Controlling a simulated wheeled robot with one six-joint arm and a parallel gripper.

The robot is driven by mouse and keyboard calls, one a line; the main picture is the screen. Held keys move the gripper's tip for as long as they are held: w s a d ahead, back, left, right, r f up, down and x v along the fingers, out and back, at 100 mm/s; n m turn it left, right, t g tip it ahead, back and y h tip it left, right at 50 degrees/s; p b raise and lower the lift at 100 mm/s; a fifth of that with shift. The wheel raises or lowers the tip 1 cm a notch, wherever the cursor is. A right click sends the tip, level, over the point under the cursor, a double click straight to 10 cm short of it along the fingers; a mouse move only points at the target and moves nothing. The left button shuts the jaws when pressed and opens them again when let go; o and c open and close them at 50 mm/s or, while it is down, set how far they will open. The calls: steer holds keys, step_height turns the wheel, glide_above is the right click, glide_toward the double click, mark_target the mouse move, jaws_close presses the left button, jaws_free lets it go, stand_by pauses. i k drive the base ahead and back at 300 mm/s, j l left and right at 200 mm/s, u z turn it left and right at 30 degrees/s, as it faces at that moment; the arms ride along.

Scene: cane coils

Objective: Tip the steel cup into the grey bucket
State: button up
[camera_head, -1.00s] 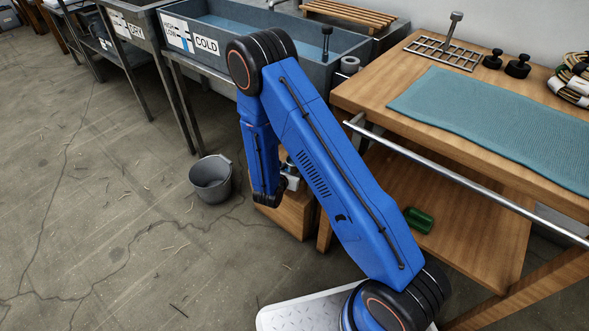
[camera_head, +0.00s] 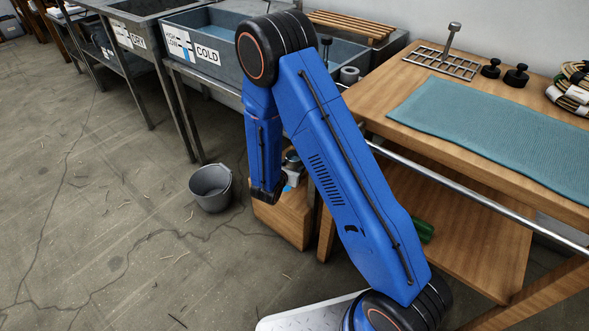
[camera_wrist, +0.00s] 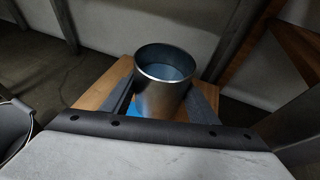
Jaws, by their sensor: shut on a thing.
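The steel cup (camera_wrist: 163,85) stands upright between the fingers of my gripper (camera_wrist: 163,100) in the wrist view. My gripper is shut on it. Bluish liquid shows inside the cup; its base is hidden. In the head view, my blue arm hides most of the gripper and cup. The grey bucket (camera_head: 211,188) stands on the floor left of my gripper, apart from it. The bucket's edge also shows at the far left of the wrist view (camera_wrist: 12,122).
A wooden block (camera_head: 282,217) stands on the floor below my gripper. A wooden table (camera_head: 440,140) with a teal mat (camera_head: 495,130) is at right; a green object (camera_head: 425,231) lies on its lower shelf. Sinks (camera_head: 225,60) line the back. Floor around the bucket is mostly clear.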

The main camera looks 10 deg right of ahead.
mark_target(214, 180)
steer(key=i+j+u, duration=0.25)
steer(key=i+j, duration=0.15)
steer(key=i+j+u, duration=0.2)
steer(key=i, duration=0.3)
steer(key=j, duration=0.1)
